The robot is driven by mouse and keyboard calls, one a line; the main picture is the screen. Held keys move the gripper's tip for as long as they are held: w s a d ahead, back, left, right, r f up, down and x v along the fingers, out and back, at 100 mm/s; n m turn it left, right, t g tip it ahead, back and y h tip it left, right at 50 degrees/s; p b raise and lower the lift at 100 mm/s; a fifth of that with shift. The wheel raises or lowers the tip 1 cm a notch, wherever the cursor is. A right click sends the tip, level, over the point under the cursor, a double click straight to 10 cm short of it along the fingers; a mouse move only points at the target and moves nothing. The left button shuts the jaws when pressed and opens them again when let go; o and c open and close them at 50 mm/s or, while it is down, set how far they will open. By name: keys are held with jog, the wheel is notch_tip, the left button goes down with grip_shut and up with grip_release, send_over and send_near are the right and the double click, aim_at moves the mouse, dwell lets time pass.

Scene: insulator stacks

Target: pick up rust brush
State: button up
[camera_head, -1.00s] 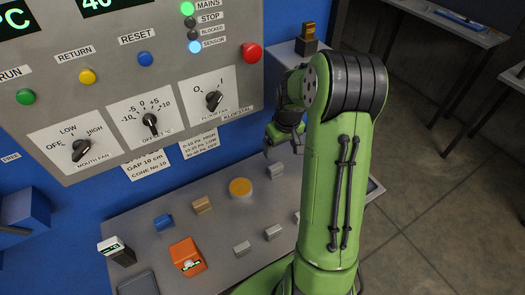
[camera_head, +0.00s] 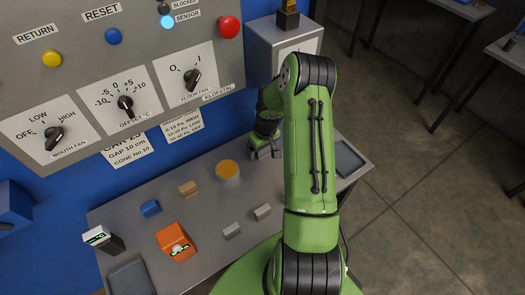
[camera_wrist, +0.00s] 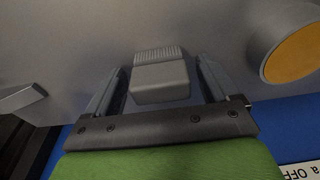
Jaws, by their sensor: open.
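A small grey block with a ribbed, bristle-like end (camera_wrist: 160,80) lies on the grey table in the wrist view. It looks like the rust brush, though I cannot be certain. My gripper (camera_wrist: 160,70) is open, with one finger on each side of the block and a gap at both sides. I cannot tell how far the fingertips are above the table. In the head view my gripper (camera_head: 264,152) is at the back of the table and hides this block.
A round orange-topped piece (camera_head: 228,170) stands close by. Two grey blocks (camera_head: 231,230) (camera_head: 262,212), a tan block (camera_head: 188,188), a blue block (camera_head: 150,208) and an orange device (camera_head: 176,243) lie nearby. A dark tray (camera_head: 349,158) is at the right. The control panel (camera_head: 100,75) rises behind.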

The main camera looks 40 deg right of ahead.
jog(key=shift+f, duration=0.1)
jog(key=c, duration=1.1)
jog(key=shift+o, duration=0.2)
jog(key=r, duration=0.7)
jog(key=shift+s+r+p, duration=0.15)
jog(key=shift+s+p, duration=0.15)
jog(key=shift+s, duration=0.05)
jog(key=s, duration=0.6)
jog(key=s+b, duration=0.1)
jog(key=s, duration=0.6)
jog(key=s+a, duration=0.1)
jog(key=s, duration=0.5)
jog(key=shift+s+a+b, duration=0.1)
jog(key=shift+s+b, duration=0.05)
jog(key=shift+b, duration=0.2)
